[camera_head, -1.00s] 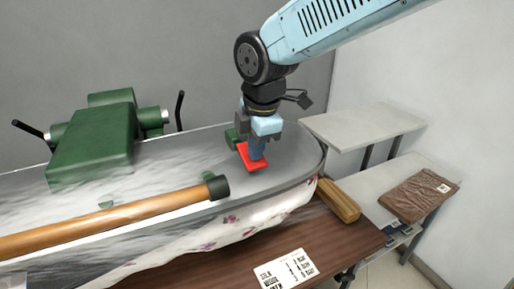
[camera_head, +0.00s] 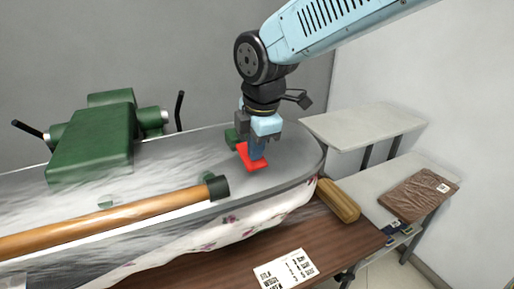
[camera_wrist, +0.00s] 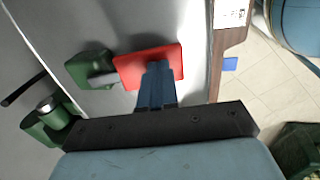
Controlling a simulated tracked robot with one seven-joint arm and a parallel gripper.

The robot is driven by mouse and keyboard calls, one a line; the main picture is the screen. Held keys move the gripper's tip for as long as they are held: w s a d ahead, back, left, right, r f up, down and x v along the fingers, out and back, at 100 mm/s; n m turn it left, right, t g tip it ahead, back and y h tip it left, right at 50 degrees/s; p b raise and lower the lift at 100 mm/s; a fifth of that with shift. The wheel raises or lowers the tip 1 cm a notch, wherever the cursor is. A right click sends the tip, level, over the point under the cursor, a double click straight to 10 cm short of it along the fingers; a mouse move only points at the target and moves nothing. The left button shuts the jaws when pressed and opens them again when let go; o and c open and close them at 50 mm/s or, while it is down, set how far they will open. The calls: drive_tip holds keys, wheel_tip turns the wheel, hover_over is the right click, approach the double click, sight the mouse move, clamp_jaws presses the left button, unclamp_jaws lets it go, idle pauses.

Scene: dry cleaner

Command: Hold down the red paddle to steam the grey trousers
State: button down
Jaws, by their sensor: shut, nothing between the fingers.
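The red paddle (camera_head: 245,158) sits near the right end of the grey pressing board, beside a small green block. In the wrist view the red paddle (camera_wrist: 132,68) joins a green block (camera_wrist: 90,69) by a short grey link. My gripper (camera_head: 257,157) is shut and points down, its fingertips over the paddle and seeming to touch it. The shut fingers (camera_wrist: 157,72) also overlap the paddle's lower edge in the wrist view. I cannot make out grey trousers as a separate thing; a pale grey, streaked surface (camera_head: 150,178) covers the board.
A large green press head (camera_head: 95,145) with black handles stands at the left. A wooden bar (camera_head: 110,218) with a dark end cap runs along the board's front. A brown folded item (camera_head: 418,194) lies on the right side table. A printed sheet (camera_head: 286,269) lies on the wooden table.

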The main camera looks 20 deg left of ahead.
drive_tip(key=shift+r, duration=1.2)
drive_tip(key=w+v, duration=0.1)
drive_tip(key=v, duration=1.2)
drive_tip(key=shift+a+r, duration=0.2)
drive_tip(key=shift+a, duration=0.2)
